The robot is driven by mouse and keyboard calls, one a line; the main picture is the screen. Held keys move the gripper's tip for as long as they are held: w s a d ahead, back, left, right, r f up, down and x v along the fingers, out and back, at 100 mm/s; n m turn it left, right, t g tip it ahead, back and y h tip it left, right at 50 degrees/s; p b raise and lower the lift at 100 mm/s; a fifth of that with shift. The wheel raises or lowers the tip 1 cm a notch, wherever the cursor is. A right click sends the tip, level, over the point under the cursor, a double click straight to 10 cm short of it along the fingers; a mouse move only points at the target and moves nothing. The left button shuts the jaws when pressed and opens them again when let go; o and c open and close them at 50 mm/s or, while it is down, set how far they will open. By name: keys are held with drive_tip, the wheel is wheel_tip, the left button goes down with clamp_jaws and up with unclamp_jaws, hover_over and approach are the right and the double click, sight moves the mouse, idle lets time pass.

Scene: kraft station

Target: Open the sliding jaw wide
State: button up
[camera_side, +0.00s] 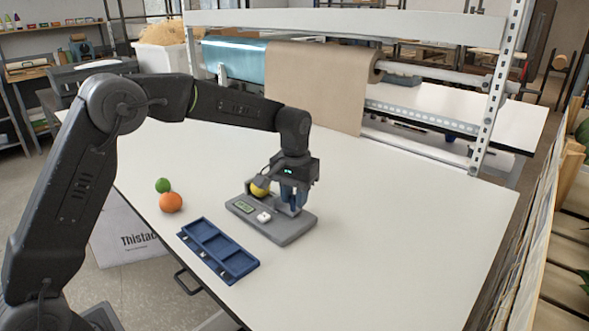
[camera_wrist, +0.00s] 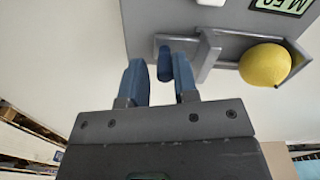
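The grey measuring device (camera_side: 285,232) stands on the white table, with a small display reading "M 50" in part. Its grey sliding jaw (camera_wrist: 208,56) has a blue knob (camera_wrist: 165,66) at its outer side. A yellow lemon (camera_wrist: 265,65) lies between the sliding jaw and the fixed end jaw (camera_wrist: 299,62); a gap shows between lemon and sliding jaw. The lemon also shows in the side view (camera_side: 260,189), partly hidden. My gripper (camera_wrist: 158,62) is at the knob with its blue fingers apart, one on each side. A gap shows left of the knob; contact on the right is unclear.
A blue tray with three compartments (camera_side: 219,251) lies in front of the device. An orange (camera_side: 171,202) and a lime (camera_side: 162,185) sit to the left. A kraft paper roll (camera_side: 318,85) on a rack stands behind. The table's right side is clear.

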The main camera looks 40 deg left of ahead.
sight(294, 197)
wheel_tip(294, 197, up, 12)
drive_tip(key=shift+r, duration=0.2)
idle(0.4)
drive_tip(key=s+r+m+t, duration=0.2)
drive_tip(key=s+r+t, duration=0.15)
drive_tip(key=s, duration=1.25)
drive_tip(key=s+f+m+t, duration=0.1)
drive_tip(key=s+f+t, duration=0.1)
drive_tip(key=s+f, duration=0.5)
drive_tip(key=s, duration=0.6)
drive_tip(key=shift+s, duration=0.3)
